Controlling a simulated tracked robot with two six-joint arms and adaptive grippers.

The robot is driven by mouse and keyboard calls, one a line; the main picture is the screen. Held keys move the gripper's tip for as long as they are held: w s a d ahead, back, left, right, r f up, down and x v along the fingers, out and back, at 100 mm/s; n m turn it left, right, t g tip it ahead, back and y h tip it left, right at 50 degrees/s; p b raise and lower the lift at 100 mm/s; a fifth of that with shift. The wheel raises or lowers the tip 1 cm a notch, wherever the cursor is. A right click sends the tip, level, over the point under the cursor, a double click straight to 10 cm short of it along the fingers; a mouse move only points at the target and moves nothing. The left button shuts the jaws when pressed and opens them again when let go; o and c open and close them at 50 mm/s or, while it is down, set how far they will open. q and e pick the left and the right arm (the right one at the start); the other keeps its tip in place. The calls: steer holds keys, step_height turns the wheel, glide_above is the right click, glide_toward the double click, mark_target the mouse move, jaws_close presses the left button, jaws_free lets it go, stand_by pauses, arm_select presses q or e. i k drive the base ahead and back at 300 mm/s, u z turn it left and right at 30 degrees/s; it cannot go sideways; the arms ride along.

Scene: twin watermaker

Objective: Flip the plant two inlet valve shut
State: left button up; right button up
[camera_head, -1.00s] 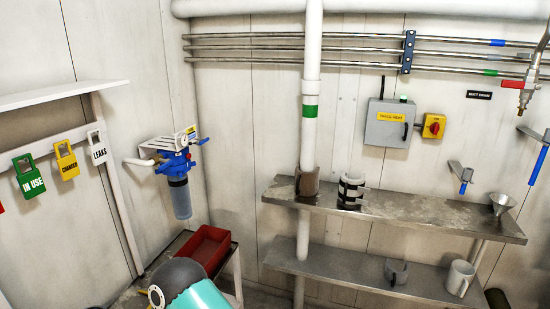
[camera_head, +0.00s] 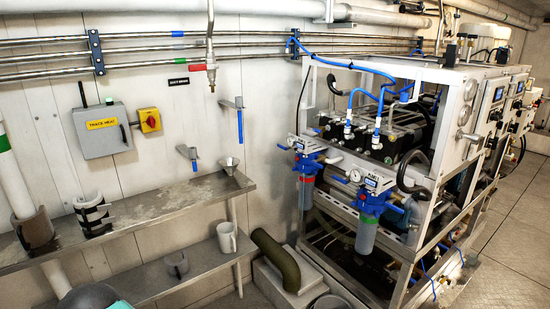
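A metal frame with watermaker equipment (camera_head: 428,165) fills the right half of the head view. Two blue-headed filter housings hang on its near side. A blue lever (camera_head: 283,147) sticks out left of the farther head, and another blue lever (camera_head: 341,180) sticks out left of the nearer head. Small labels sit on both heads, but I cannot read a plant number, so I cannot tell which lever is plant two's inlet valve. Neither gripper is in view.
A grey trace heat box (camera_head: 102,130) hangs above. A thick green hose (camera_head: 276,258) curves near the floor. Floor (camera_head: 500,240) is clear at the far right.

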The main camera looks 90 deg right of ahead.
mark_target(314, 163)
steer(key=z, duration=0.25)
steer(key=i, duration=0.3)
steer(key=z, duration=2.9)
steer(key=i, duration=0.65)
steer(key=u, duration=0.35)
steer(key=k, duration=0.6)
steer(key=z, duration=0.35)
